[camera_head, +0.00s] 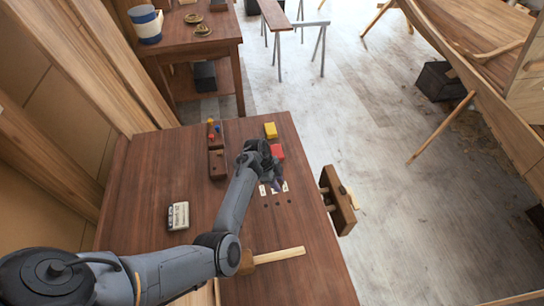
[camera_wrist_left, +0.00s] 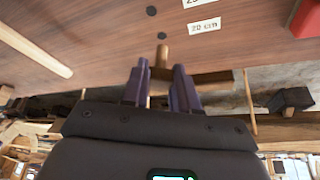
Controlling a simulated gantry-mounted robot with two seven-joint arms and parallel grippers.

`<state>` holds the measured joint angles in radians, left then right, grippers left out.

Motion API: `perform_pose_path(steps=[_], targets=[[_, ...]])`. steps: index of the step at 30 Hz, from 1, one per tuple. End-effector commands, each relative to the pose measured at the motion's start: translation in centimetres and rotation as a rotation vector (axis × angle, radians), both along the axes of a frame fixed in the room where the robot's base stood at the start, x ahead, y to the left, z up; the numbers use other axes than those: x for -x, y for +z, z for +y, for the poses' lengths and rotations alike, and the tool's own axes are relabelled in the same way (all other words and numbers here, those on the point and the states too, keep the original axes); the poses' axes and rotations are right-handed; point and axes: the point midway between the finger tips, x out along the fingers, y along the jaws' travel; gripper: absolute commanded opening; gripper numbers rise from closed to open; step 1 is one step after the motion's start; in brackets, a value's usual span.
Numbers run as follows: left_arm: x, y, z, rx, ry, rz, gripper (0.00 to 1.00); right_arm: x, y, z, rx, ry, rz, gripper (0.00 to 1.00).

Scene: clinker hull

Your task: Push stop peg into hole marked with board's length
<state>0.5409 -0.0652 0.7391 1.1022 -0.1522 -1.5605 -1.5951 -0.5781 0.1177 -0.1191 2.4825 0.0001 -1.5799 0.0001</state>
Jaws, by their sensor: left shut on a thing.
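My left gripper (camera_head: 272,184) is low over the bench's right side, by the white length labels (camera_head: 285,186). In the left wrist view its purple fingers (camera_wrist_left: 160,68) are shut on a light wooden stop peg (camera_wrist_left: 162,54). The peg's end sticks out between the fingertips and appears close to a dark hole (camera_wrist_left: 161,36); I cannot tell whether they touch. Another hole (camera_wrist_left: 151,11) lies farther off. One label (camera_wrist_left: 204,26) seems to read 20 cm; another is cut off by the frame. In the head view the gripper hides the peg. My right gripper is out of view.
A wooden-handled tool (camera_head: 280,255) lies nearer. A wooden vise (camera_head: 338,200) juts from the right edge.

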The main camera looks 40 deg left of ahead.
Motion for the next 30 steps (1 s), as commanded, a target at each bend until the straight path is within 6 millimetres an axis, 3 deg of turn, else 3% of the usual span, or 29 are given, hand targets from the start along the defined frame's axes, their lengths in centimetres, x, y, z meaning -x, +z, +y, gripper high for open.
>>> perform_pose_path(steps=[3, 8, 30], targets=[[1.1, 0.0, -1.0, 0.001, -0.008, 0.000, 0.01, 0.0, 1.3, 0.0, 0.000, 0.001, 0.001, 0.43], [1.8, -0.7, -1.3, 0.003, -0.010, -0.001, 0.01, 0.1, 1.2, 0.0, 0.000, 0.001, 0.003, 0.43], [1.8, -6.0, -1.3, 0.003, -0.009, -0.002, 0.01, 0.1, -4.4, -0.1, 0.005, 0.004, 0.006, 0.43]])
